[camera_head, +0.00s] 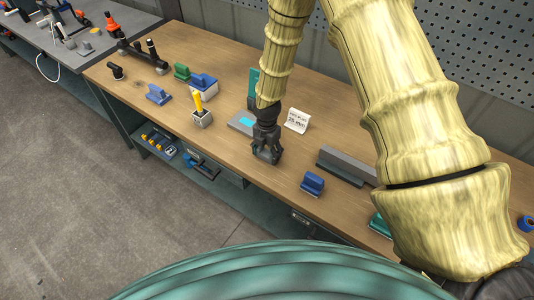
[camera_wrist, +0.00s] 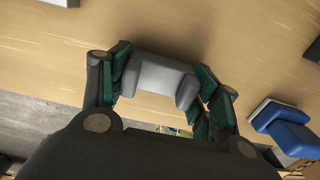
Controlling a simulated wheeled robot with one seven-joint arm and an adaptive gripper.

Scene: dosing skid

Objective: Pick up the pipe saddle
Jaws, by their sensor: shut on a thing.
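The pipe saddle (camera_wrist: 158,77) is a light grey, U-shaped piece with two short legs, seen in the wrist view between my gripper's fingers. My gripper (camera_wrist: 160,92) is shut on it, with a green-padded finger against each side. In the head view my gripper (camera_head: 266,154) points down at the wooden bench top, and the saddle is hidden or too small to make out there. I cannot tell whether the saddle touches the bench.
A blue block (camera_head: 313,183) stands right of my gripper; a grey angled bar (camera_head: 345,165) lies beyond it. A small white sign (camera_head: 297,121) stands behind. Bare wood lies between gripper and front edge.

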